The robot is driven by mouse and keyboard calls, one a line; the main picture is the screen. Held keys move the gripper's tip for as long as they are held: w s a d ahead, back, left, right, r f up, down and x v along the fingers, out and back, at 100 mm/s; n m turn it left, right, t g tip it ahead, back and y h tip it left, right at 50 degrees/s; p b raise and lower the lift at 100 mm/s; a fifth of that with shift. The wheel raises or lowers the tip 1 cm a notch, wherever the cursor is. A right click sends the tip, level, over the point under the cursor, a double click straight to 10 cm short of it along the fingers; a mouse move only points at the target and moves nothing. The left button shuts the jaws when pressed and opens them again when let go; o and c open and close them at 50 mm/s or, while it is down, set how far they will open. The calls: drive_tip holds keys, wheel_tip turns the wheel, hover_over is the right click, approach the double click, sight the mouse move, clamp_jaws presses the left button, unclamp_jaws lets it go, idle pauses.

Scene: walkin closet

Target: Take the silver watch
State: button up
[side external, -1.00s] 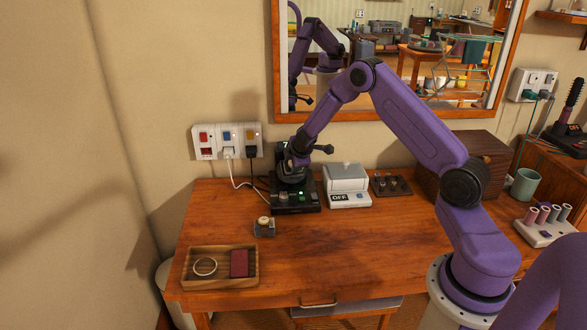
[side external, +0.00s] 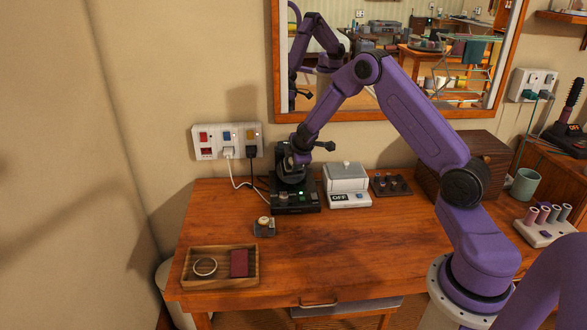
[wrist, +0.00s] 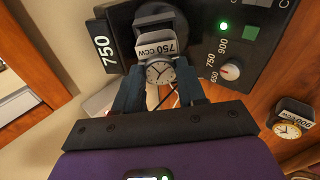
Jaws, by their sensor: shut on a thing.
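The silver watch (wrist: 160,72), with a white round dial, is between the two dark fingers of my gripper (wrist: 160,88) in the wrist view. The fingers are shut on it. Just behind it is a grey block labelled "750 CCW" (wrist: 162,45), in front of a dark round cup on the black watch winder (wrist: 237,45). I cannot tell whether the watch is clear of the cup. In the side view my gripper (side external: 291,164) is over the winder (side external: 296,200) and hides the watch. A second, gold-toned watch (wrist: 287,130) sits on a "900 CCW" block.
A wooden tray (side external: 220,282) holds a ring-shaped item and a dark red item. A grey box marked OFF (side external: 346,180) stands close right of the winder. Cables run to the wall sockets (side external: 227,141).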

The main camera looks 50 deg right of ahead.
drive_tip(key=shift+s+a+r, duration=0.3)
drive_tip(key=shift+r, duration=0.2)
idle(0.4)
